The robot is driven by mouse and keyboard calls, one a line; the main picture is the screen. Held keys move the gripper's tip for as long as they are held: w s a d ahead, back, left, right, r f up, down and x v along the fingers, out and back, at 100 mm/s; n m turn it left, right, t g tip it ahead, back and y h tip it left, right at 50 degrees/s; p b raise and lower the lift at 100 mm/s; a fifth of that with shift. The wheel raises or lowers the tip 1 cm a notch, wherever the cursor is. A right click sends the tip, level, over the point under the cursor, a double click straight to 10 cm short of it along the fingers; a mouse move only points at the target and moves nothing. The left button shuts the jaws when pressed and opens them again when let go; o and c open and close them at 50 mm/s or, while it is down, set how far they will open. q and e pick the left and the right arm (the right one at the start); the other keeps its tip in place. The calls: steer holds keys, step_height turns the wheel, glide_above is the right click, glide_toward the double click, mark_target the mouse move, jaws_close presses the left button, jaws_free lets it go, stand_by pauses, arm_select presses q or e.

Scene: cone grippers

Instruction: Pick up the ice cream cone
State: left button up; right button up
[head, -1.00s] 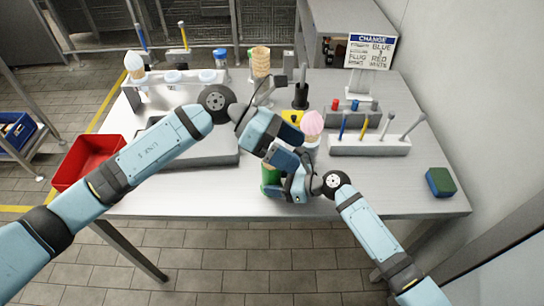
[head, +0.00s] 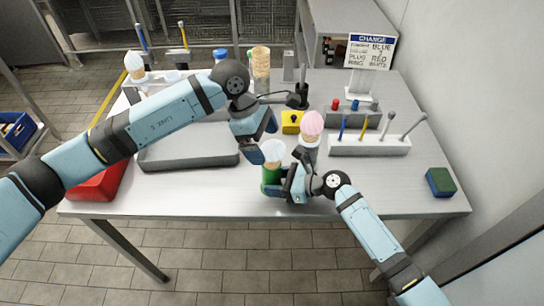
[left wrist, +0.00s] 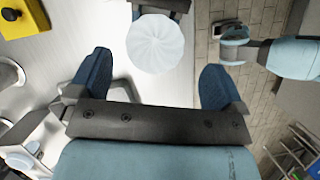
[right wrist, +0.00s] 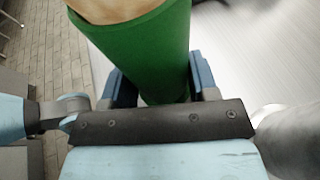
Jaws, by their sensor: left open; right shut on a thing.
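An ice cream cone with a pale blue-white swirled top (head: 273,151) stands upright in a green sleeve (head: 270,177) near the table's front. The swirled top (left wrist: 155,43) shows in the left wrist view, ahead of the spread fingers. My left gripper (head: 262,140) is open and empty, just above and left of the top. My right gripper (head: 288,187) is shut on the green sleeve, which shows between its fingers in the right wrist view (right wrist: 150,55), with a tan rim above. A pink-topped cone (head: 312,123) stands behind the right gripper. Whether the sleeve touches the table is hidden.
A yellow box with a black button (head: 292,121) and a tool rack (head: 370,146) stand behind. A green-blue sponge (head: 440,182) lies right. Stacked cones (head: 261,62) stand at the back. A red bin (head: 98,186) and grey tray (head: 188,157) are left.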

mark_target(272, 154)
arm_select(q)
steer(key=x, duration=0.5)
steer(key=shift+w+d+f, duration=0.2)
steer(key=shift+w, duration=0.05)
steer(key=c, duration=0.7)
